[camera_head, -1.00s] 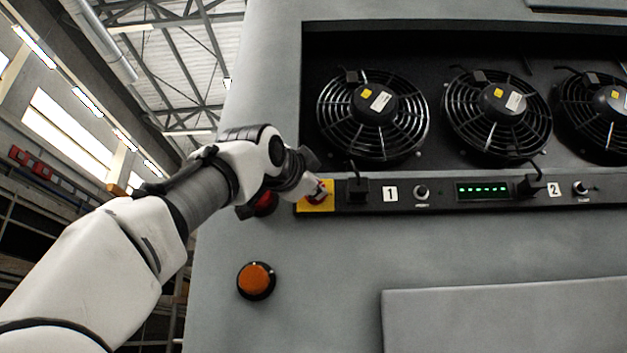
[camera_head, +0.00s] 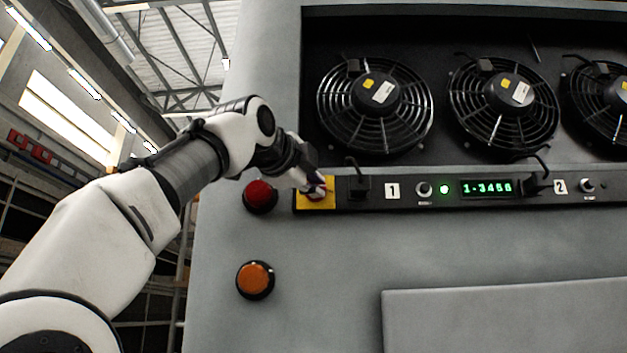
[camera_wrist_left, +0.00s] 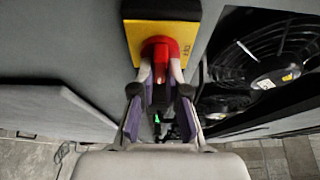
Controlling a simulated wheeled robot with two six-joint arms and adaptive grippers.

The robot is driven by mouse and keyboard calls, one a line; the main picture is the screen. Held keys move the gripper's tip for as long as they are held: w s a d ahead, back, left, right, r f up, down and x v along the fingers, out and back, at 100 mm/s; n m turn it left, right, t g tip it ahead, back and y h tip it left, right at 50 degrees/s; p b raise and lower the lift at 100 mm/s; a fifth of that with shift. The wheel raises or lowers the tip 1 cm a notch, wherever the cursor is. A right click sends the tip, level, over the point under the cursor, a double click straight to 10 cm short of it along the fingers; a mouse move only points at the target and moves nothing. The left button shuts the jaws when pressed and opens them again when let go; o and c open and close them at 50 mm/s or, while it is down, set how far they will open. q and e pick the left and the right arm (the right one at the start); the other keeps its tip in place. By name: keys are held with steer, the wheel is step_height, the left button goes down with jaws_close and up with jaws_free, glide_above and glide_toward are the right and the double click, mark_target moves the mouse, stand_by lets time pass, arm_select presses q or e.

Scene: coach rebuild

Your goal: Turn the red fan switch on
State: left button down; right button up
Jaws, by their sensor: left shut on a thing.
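The red fan switch (camera_wrist_left: 158,50) is a red rotary handle on a yellow plate (camera_head: 316,204) at the left end of the black control strip. The left wrist view shows the same yellow plate (camera_wrist_left: 161,12) up close. My left gripper (camera_head: 317,186) reaches the switch from the left and is shut on its handle, one finger on each side. In the head view the gripper hides most of the red handle. My right gripper is in neither view.
The strip shows a lit green lamp (camera_head: 444,189) and a green display (camera_head: 487,188). Three fans, one the leftmost fan (camera_head: 375,104), sit above. A red dome (camera_head: 260,195) and an orange dome (camera_head: 255,280) are close by on the grey panel.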

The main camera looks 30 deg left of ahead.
arm_select(q)
steer(key=shift+s+r, duration=0.1)
steer(key=shift+r, duration=0.1)
steer(key=c, duration=1.2)
jaws_free()
steer(key=shift+a+f, duration=0.15)
